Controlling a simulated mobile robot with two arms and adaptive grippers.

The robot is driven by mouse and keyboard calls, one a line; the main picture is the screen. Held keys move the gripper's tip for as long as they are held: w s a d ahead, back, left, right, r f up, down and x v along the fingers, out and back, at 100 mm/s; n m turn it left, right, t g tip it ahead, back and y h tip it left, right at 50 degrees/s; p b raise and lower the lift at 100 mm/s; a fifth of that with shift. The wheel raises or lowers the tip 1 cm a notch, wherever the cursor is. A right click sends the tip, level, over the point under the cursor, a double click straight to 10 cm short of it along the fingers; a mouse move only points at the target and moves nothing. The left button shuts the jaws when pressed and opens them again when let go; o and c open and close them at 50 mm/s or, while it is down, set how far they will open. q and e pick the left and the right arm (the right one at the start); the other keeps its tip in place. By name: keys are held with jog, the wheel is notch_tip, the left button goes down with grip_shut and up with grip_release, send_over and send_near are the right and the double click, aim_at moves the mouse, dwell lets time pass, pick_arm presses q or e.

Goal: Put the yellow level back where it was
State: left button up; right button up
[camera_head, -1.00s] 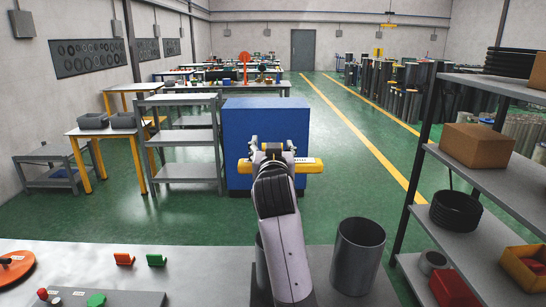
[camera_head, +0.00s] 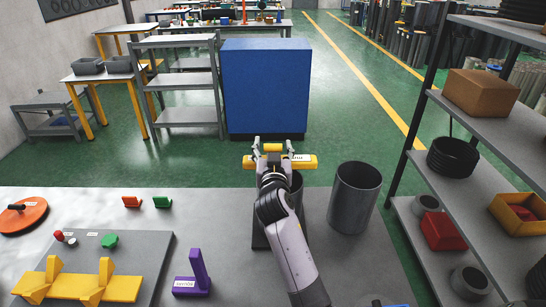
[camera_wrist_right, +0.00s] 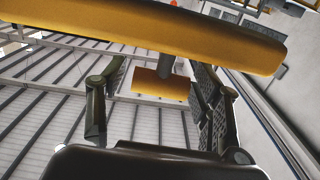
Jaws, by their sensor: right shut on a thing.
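The yellow level (camera_head: 305,161) is a bar held roughly level and crosswise. My right gripper (camera_head: 270,152) is shut on its middle, in the air near the far edge of the bench. In the right wrist view the yellow bar (camera_wrist_right: 150,30) spans the top of the picture, with a smaller yellow part (camera_wrist_right: 160,86) between the gripper's fingers (camera_wrist_right: 160,95). A yellow stand with upright, pointed supports (camera_head: 70,285) sits on the grey panel at the front left of the bench; no level lies on it. My left gripper is not in view.
Grey open cylinders stand under and beside my right arm, the clearest one (camera_head: 355,195) to its right. A purple labelled block (camera_head: 193,275) stands right of the panel (camera_head: 140,245). A shelf rack (camera_head: 480,215) stands at right.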

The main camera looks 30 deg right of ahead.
notch_tip(320, 180, down, 3)
jog(key=shift+f, duration=0.15)
jog(key=shift+f+b, duration=0.2)
jog(key=shift+b, duration=0.1)
jog(key=o, duration=1.6)
jog(key=shift+o, duration=0.2)
